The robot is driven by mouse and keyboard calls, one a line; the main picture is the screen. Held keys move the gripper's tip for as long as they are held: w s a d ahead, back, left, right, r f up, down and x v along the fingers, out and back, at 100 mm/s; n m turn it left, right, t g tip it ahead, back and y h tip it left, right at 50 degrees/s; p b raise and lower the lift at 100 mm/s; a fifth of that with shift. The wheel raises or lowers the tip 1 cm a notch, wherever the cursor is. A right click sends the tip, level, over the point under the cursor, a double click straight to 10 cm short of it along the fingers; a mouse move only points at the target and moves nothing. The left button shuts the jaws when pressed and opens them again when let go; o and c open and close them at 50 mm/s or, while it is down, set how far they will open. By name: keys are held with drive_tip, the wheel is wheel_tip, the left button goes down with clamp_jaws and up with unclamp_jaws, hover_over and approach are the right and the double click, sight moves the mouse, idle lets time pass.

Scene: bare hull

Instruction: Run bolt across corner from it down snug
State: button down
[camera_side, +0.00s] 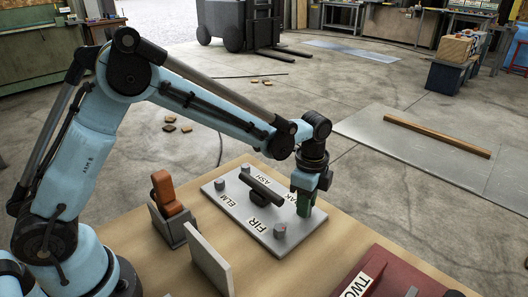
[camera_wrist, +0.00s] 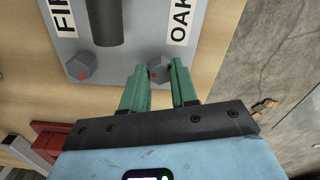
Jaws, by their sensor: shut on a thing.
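A light grey plate (camera_side: 235,215) lies on the wooden table, marked ELM, ASH, OAK and FIR, with a dark bar (camera_side: 262,190) across its middle. Hex bolts stand at its corners: one by ELM (camera_side: 220,184), one by ASH (camera_side: 245,168), one by FIR (camera_side: 279,229). In the wrist view the FIR-side bolt (camera_wrist: 80,68) has a red dot. The OAK-side bolt (camera_wrist: 159,74) shows between my gripper's green fingers (camera_wrist: 160,86). My gripper (camera_side: 304,206) points down at that corner, shut on this bolt. The fingers hide the bolt in the side view.
An orange block (camera_side: 168,192) sits in a grey holder (camera_side: 172,228) left of the plate. A pale upright panel (camera_side: 211,264) stands in front of it. A red box (camera_side: 398,270) labelled TWO is at the near right. Bare tabletop lies between panel and red box.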

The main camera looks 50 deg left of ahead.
drive_tip(key=c, duration=0.9)
unclamp_jaws()
drive_tip(key=shift+o, duration=0.2)
wheel_tip(320, 180, up, 12)
drive_tip(key=s+a+n+t, duration=0.7)
drive_tip(key=s+a+n, duration=0.4)
drive_tip(key=s+n, duration=0.3)
drive_tip(key=shift+s+a+f+n, duration=0.2)
drive_tip(key=shift+s+n, duration=0.2)
drive_tip(key=shift+s, duration=0.35)
